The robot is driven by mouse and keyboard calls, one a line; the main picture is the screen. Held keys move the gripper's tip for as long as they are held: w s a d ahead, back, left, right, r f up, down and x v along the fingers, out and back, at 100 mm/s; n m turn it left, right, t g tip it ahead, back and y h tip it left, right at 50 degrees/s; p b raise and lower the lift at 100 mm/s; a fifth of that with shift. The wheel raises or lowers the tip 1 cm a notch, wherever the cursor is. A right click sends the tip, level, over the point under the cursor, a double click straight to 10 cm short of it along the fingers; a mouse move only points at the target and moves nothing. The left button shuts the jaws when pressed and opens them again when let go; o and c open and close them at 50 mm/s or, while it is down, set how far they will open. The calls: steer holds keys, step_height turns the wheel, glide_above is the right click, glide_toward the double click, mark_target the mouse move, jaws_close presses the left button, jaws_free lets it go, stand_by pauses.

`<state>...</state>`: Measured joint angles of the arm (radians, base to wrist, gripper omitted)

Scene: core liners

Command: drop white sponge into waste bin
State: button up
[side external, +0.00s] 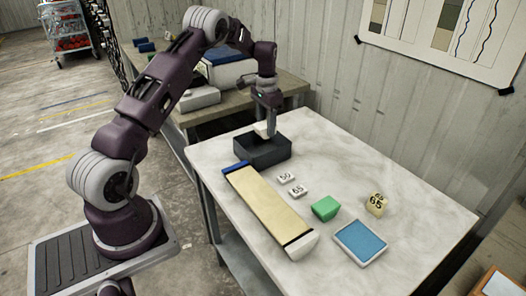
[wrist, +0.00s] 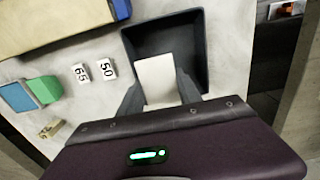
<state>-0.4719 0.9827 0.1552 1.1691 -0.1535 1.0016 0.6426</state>
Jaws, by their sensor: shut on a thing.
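The white sponge (wrist: 158,80) is held between the two fingers of my gripper (wrist: 160,95). In the side external view the sponge (side external: 262,129) shows as a small white block at the tip of my gripper (side external: 267,122). The waste bin (side external: 262,153) is a dark grey open box at the back left of the white table. My gripper points down over the bin, with the sponge at about the height of its rim or just above. In the wrist view the bin (wrist: 200,50) surrounds the sponge, and its dark inside shows behind it.
A long cream core liner (side external: 268,208) with a blue end lies beside the bin. Tags marked 50 (side external: 285,177) and 65 (side external: 298,191), a green block (side external: 325,208), a blue-topped tray (side external: 360,243) and a yellowish marked block (side external: 376,204) lie rightward. The table's back right is clear.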

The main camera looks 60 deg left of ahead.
mark_target(266, 136)
steer(key=shift+f, duration=2.15)
steer(key=o, duration=1.4)
